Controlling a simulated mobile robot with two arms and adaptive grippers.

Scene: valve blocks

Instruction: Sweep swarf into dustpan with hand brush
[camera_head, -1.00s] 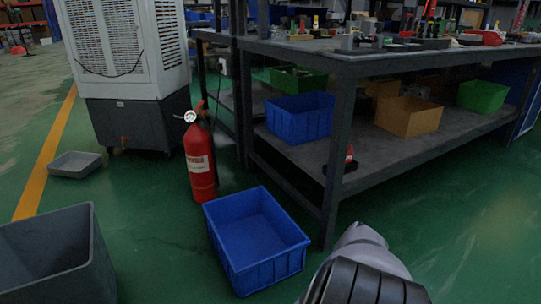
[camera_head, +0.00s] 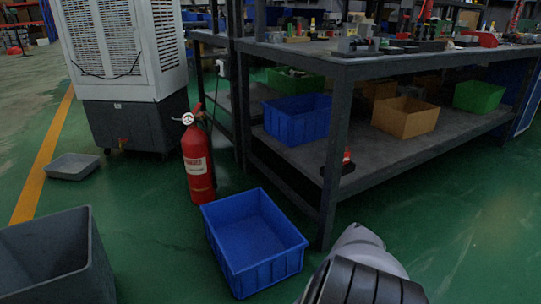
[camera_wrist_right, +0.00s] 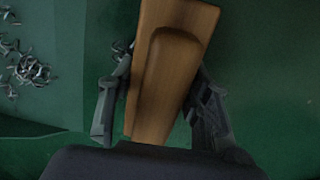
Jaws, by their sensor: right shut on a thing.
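The right wrist view shows my right gripper (camera_wrist_right: 163,75) shut on the hand brush (camera_wrist_right: 175,75), with a finger on each side of its brown wooden body. The bristles are not visible. Curly grey swarf (camera_wrist_right: 30,70) lies at the left of this view, apart from the brush, on a green surface (camera_wrist_right: 65,35) with a straight right edge. I cannot tell whether that surface is the dustpan or part of the floor. The head view shows neither gripper, swarf, brush nor dustpan; part of my right arm is at the bottom.
In the head view, a blue bin (camera_head: 252,240) stands on the floor before the workbench (camera_head: 345,68). A red fire extinguisher (camera_head: 197,160), a grey bin (camera_head: 45,260), a small grey tray (camera_head: 72,167) and a white cooler (camera_head: 125,45) are left. Green floor at right is clear.

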